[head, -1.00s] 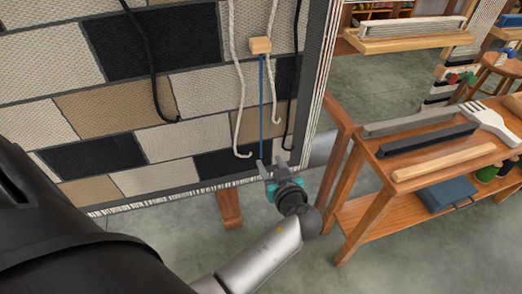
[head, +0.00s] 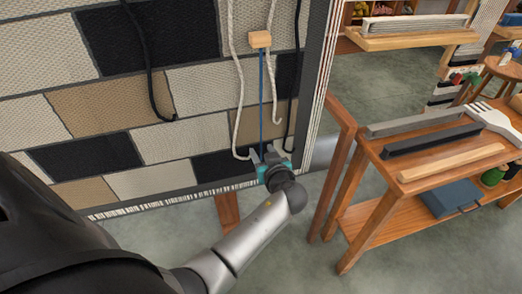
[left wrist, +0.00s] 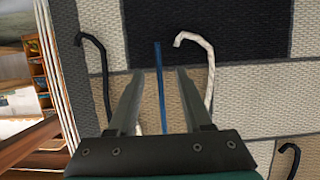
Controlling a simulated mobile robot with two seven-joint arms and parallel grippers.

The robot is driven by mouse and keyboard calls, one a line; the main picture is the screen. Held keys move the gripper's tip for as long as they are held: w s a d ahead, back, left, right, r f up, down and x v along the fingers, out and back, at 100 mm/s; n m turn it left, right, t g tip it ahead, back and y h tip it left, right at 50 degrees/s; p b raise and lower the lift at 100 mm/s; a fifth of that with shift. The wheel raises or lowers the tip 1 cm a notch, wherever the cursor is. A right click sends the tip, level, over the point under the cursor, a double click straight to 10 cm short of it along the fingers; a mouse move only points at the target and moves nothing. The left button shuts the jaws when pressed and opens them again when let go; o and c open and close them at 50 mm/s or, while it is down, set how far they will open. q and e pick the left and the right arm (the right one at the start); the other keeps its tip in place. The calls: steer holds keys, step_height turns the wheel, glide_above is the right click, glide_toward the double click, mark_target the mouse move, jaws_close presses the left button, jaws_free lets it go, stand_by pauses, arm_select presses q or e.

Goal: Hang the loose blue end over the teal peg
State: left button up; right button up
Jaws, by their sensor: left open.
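The loose blue end (head: 262,100) hangs straight down from a small wooden block (head: 260,40) in front of the woven panel. In the left wrist view the blue strand (left wrist: 160,80) runs between my two fingers, with its tip beyond them. My left gripper (head: 268,152) is open at the strand's lower part, near the panel's bottom edge. The fingers (left wrist: 159,76) lie on either side of the strand with a gap on each side. I cannot make out a teal peg in either view. My right gripper is out of view.
White cords (head: 240,100) hang on both sides of the blue strand, one curling close to the gripper. Black cords (head: 150,70) hang farther left and just right. A wooden table (head: 400,170) with bars and a white comb stands at right, past the panel's edge.

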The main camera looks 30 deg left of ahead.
arm_select(q)
jaws_close()
stand_by(0.8)
